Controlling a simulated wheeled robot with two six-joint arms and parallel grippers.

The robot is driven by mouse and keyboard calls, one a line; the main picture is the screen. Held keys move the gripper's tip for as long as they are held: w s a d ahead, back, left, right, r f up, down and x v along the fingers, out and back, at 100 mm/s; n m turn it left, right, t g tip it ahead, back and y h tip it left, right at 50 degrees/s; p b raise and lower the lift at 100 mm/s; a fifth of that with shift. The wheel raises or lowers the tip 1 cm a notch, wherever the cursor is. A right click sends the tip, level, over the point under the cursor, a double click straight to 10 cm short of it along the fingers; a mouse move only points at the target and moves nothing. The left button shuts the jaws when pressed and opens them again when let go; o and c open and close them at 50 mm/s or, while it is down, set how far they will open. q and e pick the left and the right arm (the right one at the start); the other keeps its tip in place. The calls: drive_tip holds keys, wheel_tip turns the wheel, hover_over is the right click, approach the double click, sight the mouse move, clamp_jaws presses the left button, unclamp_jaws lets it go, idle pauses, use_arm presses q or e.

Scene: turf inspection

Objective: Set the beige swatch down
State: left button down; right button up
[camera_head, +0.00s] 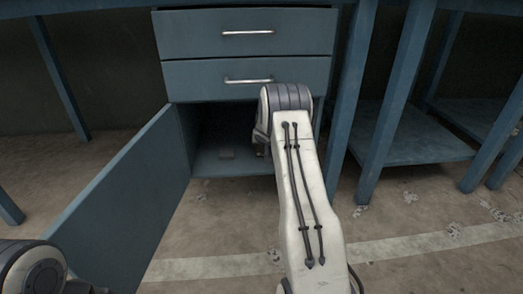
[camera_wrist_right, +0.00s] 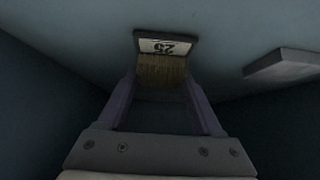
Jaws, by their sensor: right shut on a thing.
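The beige swatch (camera_wrist_right: 162,72) shows in the right wrist view as a tan-brown fibrous piece with a dark-framed pale label reading 25, which appears upside down. My right gripper (camera_wrist_right: 161,85) is shut on it, one finger on each side. In the head view my right arm reaches into the open lower compartment of the blue cabinet (camera_head: 245,82), and the right gripper (camera_head: 262,148) is mostly hidden behind the arm. The swatch cannot be made out there. Part of my left arm shows at the lower left corner; its gripper cannot be seen.
A grey slab (camera_wrist_right: 283,65) shows at the right in the wrist view. The cabinet door (camera_head: 125,205) stands open to the left. Two closed drawers (camera_head: 247,45) are above.

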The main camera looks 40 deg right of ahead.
use_arm(q)
drive_tip(key=shift+f, duration=0.2)
use_arm(e)
drive_tip(key=shift+f, duration=0.2)
use_arm(q)
drive_tip(key=shift+f, duration=0.1)
use_arm(e)
drive_tip(key=o, duration=1)
drive_tip(key=shift+f, duration=0.15)
drive_tip(key=o, duration=0.4)
drive_tip(key=shift+o, duration=0.2)
